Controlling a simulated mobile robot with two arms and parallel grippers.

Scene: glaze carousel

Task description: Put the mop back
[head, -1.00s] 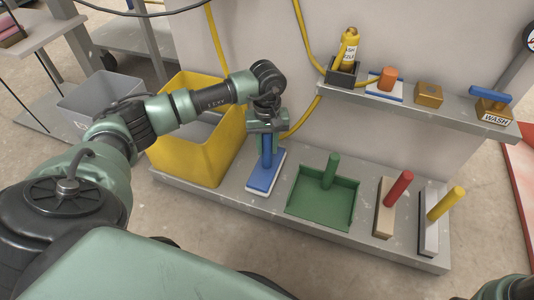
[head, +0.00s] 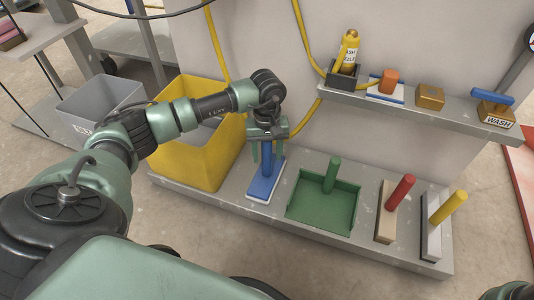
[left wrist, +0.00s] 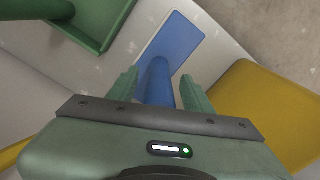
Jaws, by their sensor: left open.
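The blue mop (head: 264,188), a flat blue pad on a white base with an upright blue handle, stands on the grey low shelf (head: 312,244) between the yellow bin and the green dustpan. My left gripper (head: 267,153) is open above the pad, with one finger on each side of the handle. In the left wrist view the blue handle (left wrist: 158,82) rises between the two spread green fingers, with gaps at both sides. The handle's top is hidden by the gripper. My right gripper is not in view.
The yellow bin (head: 190,164) stands close left of the mop. The green dustpan (head: 320,205), a red-handled tool (head: 391,212) and a yellow-handled tool (head: 440,216) stand to the right. An upper shelf (head: 415,107) holds a bottle and small blocks.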

